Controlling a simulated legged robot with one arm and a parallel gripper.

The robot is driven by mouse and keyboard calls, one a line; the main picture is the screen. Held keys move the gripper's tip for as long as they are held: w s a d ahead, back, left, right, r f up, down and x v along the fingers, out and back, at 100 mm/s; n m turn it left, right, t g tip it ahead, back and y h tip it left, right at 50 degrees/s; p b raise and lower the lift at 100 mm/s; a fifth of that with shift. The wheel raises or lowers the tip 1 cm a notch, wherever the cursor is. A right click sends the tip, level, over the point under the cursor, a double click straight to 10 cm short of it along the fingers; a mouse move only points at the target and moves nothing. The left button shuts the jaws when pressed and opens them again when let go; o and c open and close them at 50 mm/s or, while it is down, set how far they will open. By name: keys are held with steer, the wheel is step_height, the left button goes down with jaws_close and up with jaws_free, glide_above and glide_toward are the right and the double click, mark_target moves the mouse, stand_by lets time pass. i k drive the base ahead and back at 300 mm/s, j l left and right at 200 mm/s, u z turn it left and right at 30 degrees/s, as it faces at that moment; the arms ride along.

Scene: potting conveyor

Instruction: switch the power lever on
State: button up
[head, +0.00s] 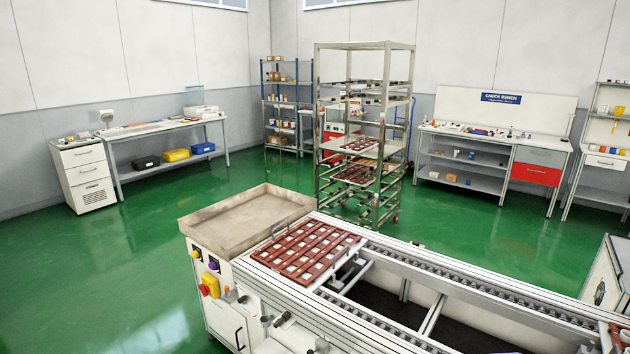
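The conveyor machine (262,288) stands in the foreground, with a control panel on its near left end. On that panel is a yellow box with a red knob (209,286). A small grey fitting (231,295) is just right of the yellow box. I cannot tell which of these is the power lever, or its position. My gripper is not in view.
A brown slotted tray (305,250) lies on the conveyor, beside a shallow empty bin (248,222). A wheeled rack (322,195) stands behind. Workbenches (165,130) line the walls. Green floor (110,265) is clear to the left of the machine.

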mark_target(205, 290)
steer(key=u, duration=0.45)
steer(key=i+j+u, duration=0.2)
steer(key=i+u, duration=0.8)
steer(key=i, duration=0.2)
steer(key=i+l, duration=0.1)
steer(key=i, duration=0.4)
steer(key=i+u, duration=0.1)
steer(key=i, duration=0.4)
steer(key=i+l, duration=0.2)
steer(key=i, duration=0.3)
